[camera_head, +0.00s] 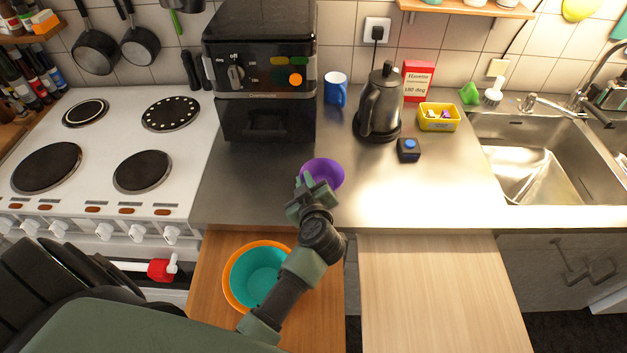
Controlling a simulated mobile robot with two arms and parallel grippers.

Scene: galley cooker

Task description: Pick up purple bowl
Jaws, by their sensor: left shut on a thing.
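The gripper and wrist hide part of the bowl's near side. I cannot tell whether the bowl rests on the counter or is slightly raised. My right gripper is not in view.
An orange-rimmed teal bowl (258,274) sits on the wooden board below my arm. A small black box (408,151) is to the right. The right counter is clear before the sink.

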